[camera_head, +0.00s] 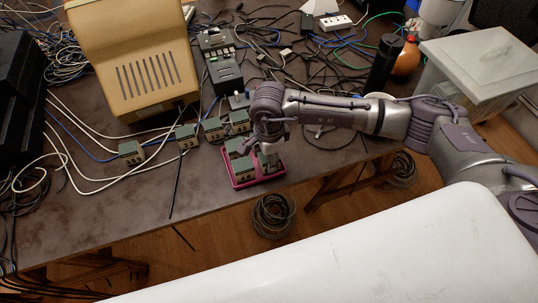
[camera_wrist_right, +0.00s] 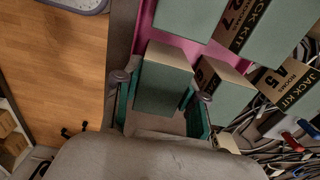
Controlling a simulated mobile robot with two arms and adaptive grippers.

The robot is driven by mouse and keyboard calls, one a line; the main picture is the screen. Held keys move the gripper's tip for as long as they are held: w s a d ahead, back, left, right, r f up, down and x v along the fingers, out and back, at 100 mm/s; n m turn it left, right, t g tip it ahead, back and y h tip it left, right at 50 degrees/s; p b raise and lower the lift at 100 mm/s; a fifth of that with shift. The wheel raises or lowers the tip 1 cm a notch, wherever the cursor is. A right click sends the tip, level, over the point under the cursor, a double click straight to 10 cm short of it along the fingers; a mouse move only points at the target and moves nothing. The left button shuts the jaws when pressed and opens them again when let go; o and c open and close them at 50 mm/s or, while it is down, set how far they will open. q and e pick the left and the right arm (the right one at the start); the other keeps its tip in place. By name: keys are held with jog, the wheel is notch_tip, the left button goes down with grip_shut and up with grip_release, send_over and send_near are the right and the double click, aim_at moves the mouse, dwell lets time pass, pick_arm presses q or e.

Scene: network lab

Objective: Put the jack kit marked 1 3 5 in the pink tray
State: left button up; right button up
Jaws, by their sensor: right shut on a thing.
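My right gripper (camera_head: 268,152) is over the right part of the pink tray (camera_head: 262,181) and points down. In the right wrist view, its fingers (camera_wrist_right: 162,87) are on both sides of a green and tan jack kit (camera_wrist_right: 165,85), shut on it. The pink tray (camera_wrist_right: 148,25) shows beside and behind this kit; whether the kit rests on the tray floor I cannot tell. The held kit's marking is hidden. Other kits (camera_head: 242,168) sit in the tray's left part. My left gripper is not in view.
Several more jack kits stand in a row on the table (camera_head: 131,152), (camera_head: 186,137), left of the tray. A beige monitor (camera_head: 140,55) stands behind them. Cables lie over the table. A black rod (camera_head: 176,185) lies near the front edge. A lidded clear box (camera_head: 480,60) stands at the right.

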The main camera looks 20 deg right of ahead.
jog(key=shift+f, duration=0.1)
jog(key=o, duration=0.7)
jog(key=shift+b, duration=0.3)
jog(key=shift+o, duration=1.1)
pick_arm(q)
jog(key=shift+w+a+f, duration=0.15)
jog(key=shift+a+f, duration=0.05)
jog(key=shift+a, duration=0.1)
pick_arm(e)
jog(key=shift+r+p, duration=0.2)
jog(key=shift+p, duration=0.1)
jog(key=shift+r, duration=0.3)
pick_arm(q)
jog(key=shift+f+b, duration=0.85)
jog(key=shift+b, duration=0.2)
pick_arm(e)
notch_tip(320, 180, up, 11)
jog(key=shift+r, duration=0.15)
jog(key=shift+a, duration=0.1)
